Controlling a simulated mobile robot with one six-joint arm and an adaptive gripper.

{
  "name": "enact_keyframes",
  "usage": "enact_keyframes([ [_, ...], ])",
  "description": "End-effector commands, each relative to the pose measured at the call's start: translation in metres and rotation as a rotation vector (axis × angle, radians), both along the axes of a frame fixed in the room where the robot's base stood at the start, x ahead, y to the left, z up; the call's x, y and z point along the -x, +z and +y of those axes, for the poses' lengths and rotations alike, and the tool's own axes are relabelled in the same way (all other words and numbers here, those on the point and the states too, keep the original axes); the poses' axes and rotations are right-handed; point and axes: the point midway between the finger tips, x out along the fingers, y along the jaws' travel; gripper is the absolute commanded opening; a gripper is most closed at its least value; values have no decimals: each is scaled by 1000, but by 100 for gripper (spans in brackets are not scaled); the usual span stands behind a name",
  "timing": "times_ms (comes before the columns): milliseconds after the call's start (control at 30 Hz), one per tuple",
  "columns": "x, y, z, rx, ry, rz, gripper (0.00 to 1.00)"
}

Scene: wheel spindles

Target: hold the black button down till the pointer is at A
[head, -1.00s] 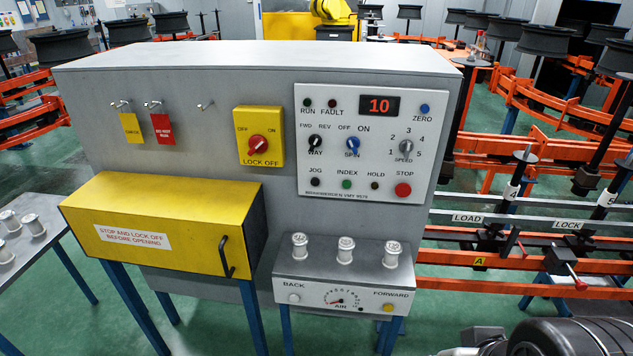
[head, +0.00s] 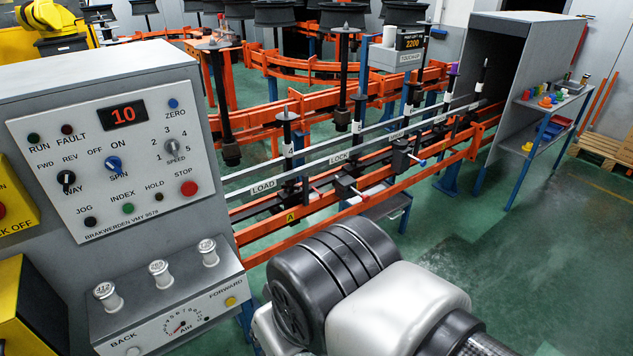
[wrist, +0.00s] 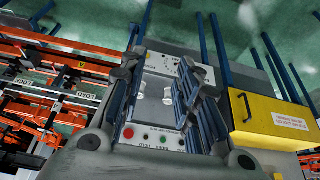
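The black JOG button (head: 90,221) is at the lower left of the white control panel (head: 150,215) in the head view. Its red display reads 10. A yellow A tag (head: 291,217) is on the orange rail, below the LOAD label; it also shows in the wrist view (wrist: 82,64). I cannot make out a pointer at the tag. In the wrist view my gripper (wrist: 163,68) is open and empty, its fingers apart in front of the machine. My arm fills the lower middle of the head view; the gripper is out of that view.
Other controls stand close to JOG: green INDEX (head: 128,208), dark HOLD (head: 159,197) and red STOP (head: 189,188). Below, a grey box (head: 215,284) juts out with white knobs and an AIR gauge. A yellow cover (wrist: 272,122) is beside it. The green floor at right is clear.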

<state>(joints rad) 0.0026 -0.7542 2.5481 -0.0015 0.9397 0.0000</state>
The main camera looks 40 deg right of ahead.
Motion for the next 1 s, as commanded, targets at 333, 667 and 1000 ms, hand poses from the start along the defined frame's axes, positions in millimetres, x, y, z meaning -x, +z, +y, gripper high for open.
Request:
enact_keyframes([
  [333, 0, 0, 0, 0, 0, 0, 7],
  [667, 0, 0, 0, 0, 0, 0, 0],
  [1000, 0, 0, 0, 0, 0, 0, 0],
])
